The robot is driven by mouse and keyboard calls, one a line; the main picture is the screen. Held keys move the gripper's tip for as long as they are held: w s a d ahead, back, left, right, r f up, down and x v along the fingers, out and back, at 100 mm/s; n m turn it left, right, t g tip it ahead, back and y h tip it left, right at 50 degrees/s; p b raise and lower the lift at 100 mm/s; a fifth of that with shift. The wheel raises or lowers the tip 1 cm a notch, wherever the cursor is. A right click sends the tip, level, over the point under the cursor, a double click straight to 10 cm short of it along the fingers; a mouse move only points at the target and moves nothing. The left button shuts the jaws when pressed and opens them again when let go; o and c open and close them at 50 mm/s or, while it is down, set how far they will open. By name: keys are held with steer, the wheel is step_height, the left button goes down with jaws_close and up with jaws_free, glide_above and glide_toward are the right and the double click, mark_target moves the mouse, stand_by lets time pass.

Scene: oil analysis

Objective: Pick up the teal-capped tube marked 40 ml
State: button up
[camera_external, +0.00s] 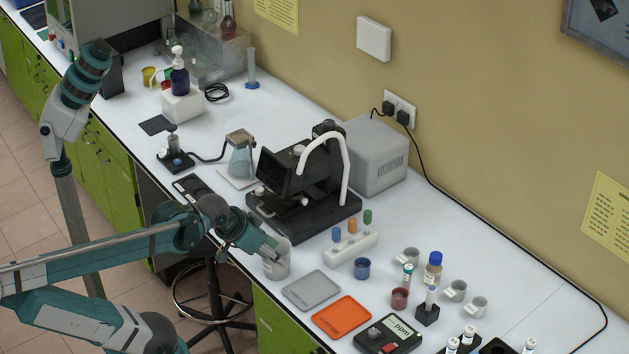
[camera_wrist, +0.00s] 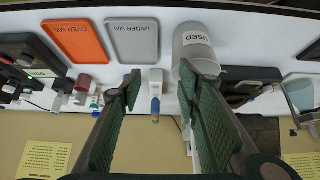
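A small white tube with a teal-green cap (camera_external: 407,272) stands upright on the bench, just behind the red cup. Its marking is too small to read. In the wrist view a small teal and white shape (camera_wrist: 95,103) left of my fingers may be this tube. A green-capped tube (camera_external: 367,217) stands in the white rack (camera_external: 350,248) beside a blue-capped and an orange-capped one. My gripper (camera_external: 279,254) is at the bench's front edge, by the white jar, well left of the teal-capped tube. In the wrist view its fingers (camera_wrist: 160,80) are apart with nothing between them.
The white jar marked USED (camera_wrist: 196,48) is close to my right finger. A grey tray (camera_external: 311,290) and an orange tray (camera_external: 342,317) lie in front of the rack. A blue cup (camera_external: 362,269), red cup (camera_external: 399,299) and blue-capped bottle (camera_external: 433,270) stand near the tube. A black microscope-like instrument (camera_external: 300,215) stands behind.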

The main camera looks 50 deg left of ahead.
steer(key=w+d+r+g+p, duration=0.1)
steer(key=w+d+r+p, duration=0.25)
steer(key=w, duration=0.25)
steer(key=w+d+r+p, duration=0.2)
steer(key=w+r+p, duration=0.1)
steer(key=w+r, duration=0.15)
steer(key=g+p, duration=0.2)
steer(key=p, duration=1.1)
glide_above(409, 267)
steer(key=shift+m, duration=0.4)
step_height(409, 267, down, 5)
steer(key=shift+s+f, duration=0.15)
steer(key=shift+f, duration=0.05)
step_height(409, 267, down, 6)
steer(key=shift+f+b, duration=0.1)
steer(key=shift+b, duration=0.3)
steer(key=shift+f, duration=0.45)
steer(key=shift+a, duration=0.1)
steer(key=shift+x, duration=1.2)
